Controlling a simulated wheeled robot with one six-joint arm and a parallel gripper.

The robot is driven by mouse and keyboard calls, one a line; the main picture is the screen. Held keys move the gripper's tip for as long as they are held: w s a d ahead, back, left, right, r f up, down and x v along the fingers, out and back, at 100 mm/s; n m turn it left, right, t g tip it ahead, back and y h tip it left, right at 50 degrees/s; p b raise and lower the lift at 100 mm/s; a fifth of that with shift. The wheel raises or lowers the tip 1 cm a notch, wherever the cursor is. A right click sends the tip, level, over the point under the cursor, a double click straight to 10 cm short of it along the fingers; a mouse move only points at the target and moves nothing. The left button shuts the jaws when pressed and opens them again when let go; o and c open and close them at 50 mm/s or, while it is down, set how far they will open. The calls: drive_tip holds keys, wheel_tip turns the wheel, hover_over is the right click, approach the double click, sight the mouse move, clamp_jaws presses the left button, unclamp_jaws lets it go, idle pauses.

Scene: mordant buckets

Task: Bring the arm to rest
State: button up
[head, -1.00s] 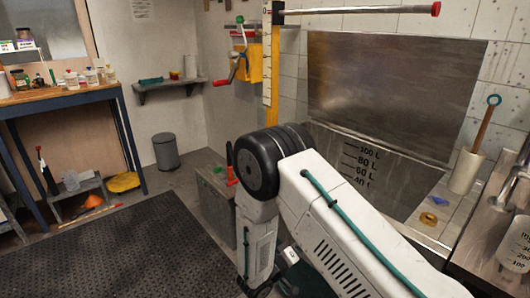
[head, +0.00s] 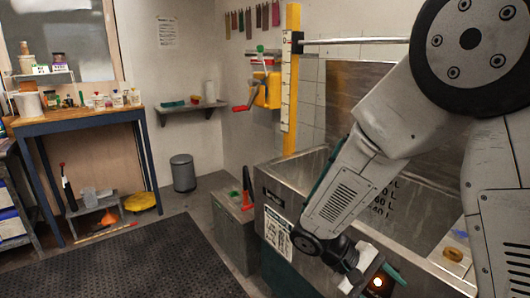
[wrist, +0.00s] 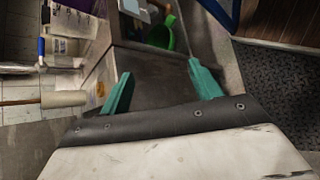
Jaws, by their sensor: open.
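My arm stands at the right of the head view, its large dark round joint high at the upper right and its forearm slanting down to the left. My gripper (wrist: 160,68) shows two teal fingers spread apart in the wrist view, with nothing between them. In the head view my gripper (head: 376,280) is at the bottom, right of centre, in front of the metal tank (head: 285,195); its fingers are only partly visible there. I see no object held. My arm hides part of the tank and of the wall behind it.
A grey box (head: 233,238) stands left of the tank. A yellow post (head: 290,80) with a horizontal bar (head: 355,41) rises behind. A blue-framed bench (head: 80,118) with jars, a bin (head: 183,173) and a yellow item (head: 140,201) are at left. The dark mat (head: 120,262) is clear.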

drive_tip(key=s+r+m+t+y, duration=0.3)
drive_tip(key=s+r+t+y, duration=0.2)
drive_tip(key=s+r+y, duration=0.5)
drive_tip(key=s+d+r, duration=0.1)
drive_tip(key=s+r, duration=0.3)
drive_tip(key=r, duration=0.3)
drive_tip(key=shift+s+m+t, duration=0.3)
drive_tip(key=shift+m, duration=0.1)
drive_tip(key=shift+r, duration=0.1)
